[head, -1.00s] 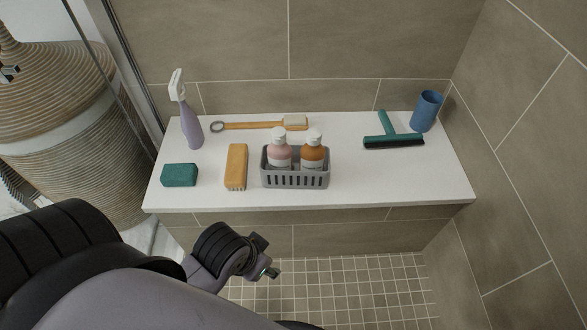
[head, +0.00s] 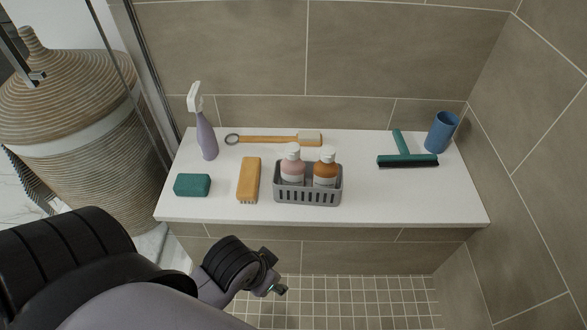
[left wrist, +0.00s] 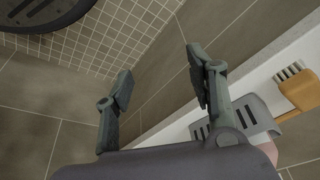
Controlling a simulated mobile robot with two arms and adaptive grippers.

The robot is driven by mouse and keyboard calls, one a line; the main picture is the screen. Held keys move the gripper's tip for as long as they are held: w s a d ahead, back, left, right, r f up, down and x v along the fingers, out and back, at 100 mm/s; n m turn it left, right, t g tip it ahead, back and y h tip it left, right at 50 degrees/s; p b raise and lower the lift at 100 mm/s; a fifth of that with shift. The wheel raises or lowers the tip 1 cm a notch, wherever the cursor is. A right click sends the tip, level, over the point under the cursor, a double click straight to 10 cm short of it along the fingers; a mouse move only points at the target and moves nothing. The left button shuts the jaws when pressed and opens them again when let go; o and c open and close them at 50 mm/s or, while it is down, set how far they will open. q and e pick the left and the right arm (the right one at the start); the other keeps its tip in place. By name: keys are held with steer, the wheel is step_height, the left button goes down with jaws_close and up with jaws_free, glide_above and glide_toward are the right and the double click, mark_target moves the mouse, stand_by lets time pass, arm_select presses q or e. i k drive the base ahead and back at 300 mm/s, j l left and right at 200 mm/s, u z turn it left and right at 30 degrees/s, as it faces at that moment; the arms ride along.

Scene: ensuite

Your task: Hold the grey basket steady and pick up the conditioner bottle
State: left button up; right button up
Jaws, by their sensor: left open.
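The grey basket (head: 308,198) stands on the white bench. It holds two pump-top bottles side by side, a pink bottle (head: 292,172) on the left and an amber bottle (head: 326,174) on the right. I cannot read which is the conditioner. My left gripper (head: 279,289) is in front of and below the bench edge, apart from the basket. In the left wrist view my left gripper (left wrist: 158,72) is open and empty, and the basket (left wrist: 262,118) shows behind its right finger. My right gripper is not in view.
On the white bench (head: 400,205) are a green sponge (head: 192,185), a yellow brush (head: 249,180), a lilac spray bottle (head: 206,135), a long wooden brush (head: 270,139), a teal squeegee (head: 407,158) and a blue cup (head: 441,132). The bench's front right is clear.

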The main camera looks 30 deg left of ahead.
mark_target(292, 168)
steer(key=i+j+u, duration=0.15)
steer(key=u, duration=0.3)
steer(key=i+j+u, duration=0.15)
steer(key=u, duration=0.3)
